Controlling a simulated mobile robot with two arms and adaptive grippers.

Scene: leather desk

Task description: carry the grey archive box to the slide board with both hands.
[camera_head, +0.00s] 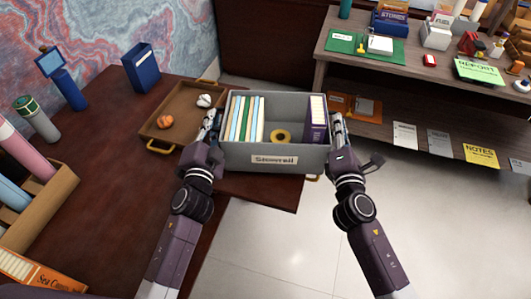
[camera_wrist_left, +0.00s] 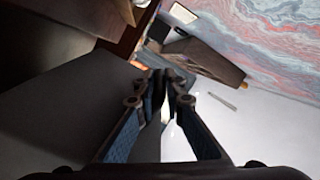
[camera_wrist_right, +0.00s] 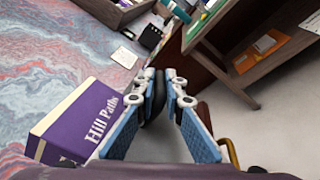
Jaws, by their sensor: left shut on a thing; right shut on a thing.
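The grey archive box (camera_head: 235,155), labelled Snowrail, is between my two grippers, at the right end of the desk. It is upright and holds several thin folders, a yellow tape roll and a purple book. My left gripper (camera_head: 211,122) is shut on its left wall. My right gripper (camera_head: 338,124) is shut on its right wall, beside the purple book, which shows as Hill Paths in the right wrist view (camera_wrist_right: 85,115). The box hides its own underside, so I cannot tell how high it is. I cannot make out which surface is the slide board.
A brown tray (camera_head: 155,131) with crumpled white and orange pieces is left of the box on the dark red desk (camera_head: 100,185). A blue holder (camera_head: 141,67) and bottles stand further left. A wooden shelf unit (camera_head: 345,72) with stationery is at the right. Open pale floor lies between.

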